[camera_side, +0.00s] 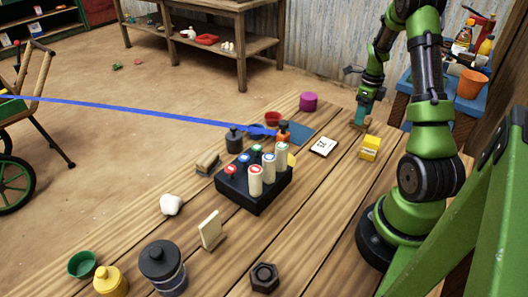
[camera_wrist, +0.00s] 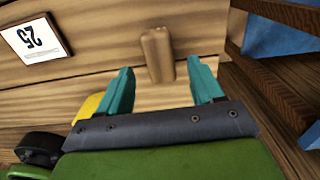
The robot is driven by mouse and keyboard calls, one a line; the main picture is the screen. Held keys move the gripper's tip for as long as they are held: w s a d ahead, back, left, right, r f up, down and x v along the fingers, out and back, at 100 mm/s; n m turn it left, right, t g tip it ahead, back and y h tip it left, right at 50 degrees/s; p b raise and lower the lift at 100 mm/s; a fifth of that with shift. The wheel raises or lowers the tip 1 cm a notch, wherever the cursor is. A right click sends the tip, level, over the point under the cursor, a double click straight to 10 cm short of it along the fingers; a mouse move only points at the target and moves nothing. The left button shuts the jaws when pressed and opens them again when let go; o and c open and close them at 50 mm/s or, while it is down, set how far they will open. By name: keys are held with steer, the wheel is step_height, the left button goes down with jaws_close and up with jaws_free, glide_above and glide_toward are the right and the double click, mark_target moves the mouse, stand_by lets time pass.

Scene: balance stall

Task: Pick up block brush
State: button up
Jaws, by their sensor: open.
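My gripper (camera_side: 362,117) is at the far right part of the table, pointing down, with its teal fingers apart. In the wrist view my gripper (camera_wrist: 159,68) is open and empty. A small brown wooden piece (camera_wrist: 157,52) with a lengthwise ridge lies on the planks ahead of the gap between the fingers, apart from both. In the side view this piece (camera_side: 368,121) is partly hidden by the fingers. A wooden block with a dark, bristle-like side (camera_side: 207,163), looking like a block brush, lies left of the black tray. I cannot tell whether the ridged piece is also a brush.
A black tray (camera_side: 235,190) with several capped bottles stands mid-table. A yellow block (camera_side: 370,147) and a white number card (camera_side: 323,146) lie near my gripper; the card (camera_wrist: 35,45) also shows in the wrist view. A blue stand (camera_side: 401,103) is close on the right.

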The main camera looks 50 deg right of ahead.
mark_target(364, 128)
step_height(364, 128, down, 4)
steer(key=shift+r, duration=0.25)
steer(key=shift+c, duration=0.2)
steer(key=c, duration=1)
steer(key=shift+r, duration=0.1)
